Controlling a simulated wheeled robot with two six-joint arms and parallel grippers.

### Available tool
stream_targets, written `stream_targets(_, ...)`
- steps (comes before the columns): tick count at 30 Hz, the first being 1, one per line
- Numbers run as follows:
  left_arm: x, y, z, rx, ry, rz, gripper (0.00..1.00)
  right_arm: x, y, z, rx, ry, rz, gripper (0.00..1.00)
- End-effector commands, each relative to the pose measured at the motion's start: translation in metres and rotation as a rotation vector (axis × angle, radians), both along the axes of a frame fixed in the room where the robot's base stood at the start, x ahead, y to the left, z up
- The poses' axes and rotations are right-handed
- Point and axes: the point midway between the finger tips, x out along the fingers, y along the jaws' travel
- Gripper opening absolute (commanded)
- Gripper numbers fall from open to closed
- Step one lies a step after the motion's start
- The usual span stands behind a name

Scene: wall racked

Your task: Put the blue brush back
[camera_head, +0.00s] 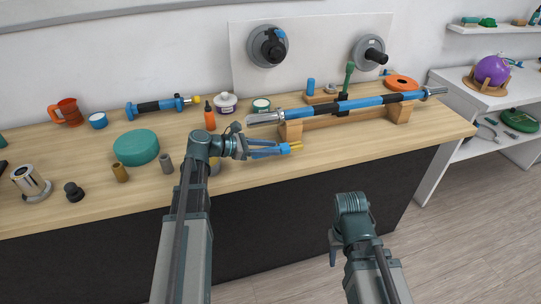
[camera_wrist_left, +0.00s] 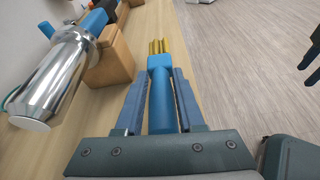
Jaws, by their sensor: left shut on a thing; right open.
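The blue brush (camera_head: 284,149) has a blue handle and yellow bristles. My left gripper (camera_head: 276,149) is shut on its handle, above the front part of the bench. In the left wrist view the brush (camera_wrist_left: 161,95) lies between the two fingers (camera_wrist_left: 160,100), bristles pointing away from the gripper. A wooden block (camera_head: 322,97) at the back of the bench carries a blue cylinder (camera_head: 311,86) and an upright green-handled tool (camera_head: 348,75).
A long blue, black and silver tool (camera_head: 365,103) rests on wooden supports (camera_head: 291,131) just behind the brush. An orange bottle (camera_head: 210,116), a teal round lid (camera_head: 136,148) and small cylinders stand left. White shelves (camera_head: 480,95) are at right. The bench front (camera_head: 330,165) is clear.

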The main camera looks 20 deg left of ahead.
Motion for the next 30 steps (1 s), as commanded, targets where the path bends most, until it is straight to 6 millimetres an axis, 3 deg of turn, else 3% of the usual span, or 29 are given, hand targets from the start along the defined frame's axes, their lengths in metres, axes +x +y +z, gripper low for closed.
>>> stream_targets(2, 0.011, -0.001, -0.001, 0.000, 0.000, -0.001, 0.00, 0.000, 0.000, -0.002, 0.000, 0.000, 0.000, 0.50)
stream_targets(9, 0.008, -0.002, -0.037, 0.000, 0.000, 0.000, 0.00, 0.000, 0.000, -0.037, 0.000, 0.000, 0.000, 0.50)
stream_targets(21, 0.008, -0.002, -0.038, 0.000, 0.000, -0.001, 0.00, 0.000, 0.000, -0.038, 0.000, 0.000, 0.001, 0.50)
stream_targets(22, 0.008, -0.002, -0.037, 0.000, 0.000, -0.001, 0.43, 0.000, 0.000, -0.037, 0.000, 0.000, 0.001, 0.50)
stream_targets(26, 0.008, -0.002, -0.037, 0.000, 0.000, -0.001, 0.66, 0.000, 0.000, -0.037, 0.000, 0.000, 0.000, 0.50)
stream_targets(30, 0.008, -0.002, -0.037, 0.000, 0.000, -0.001, 0.68, 0.000, 0.000, -0.037, 0.000, 0.000, 0.000, 0.50)
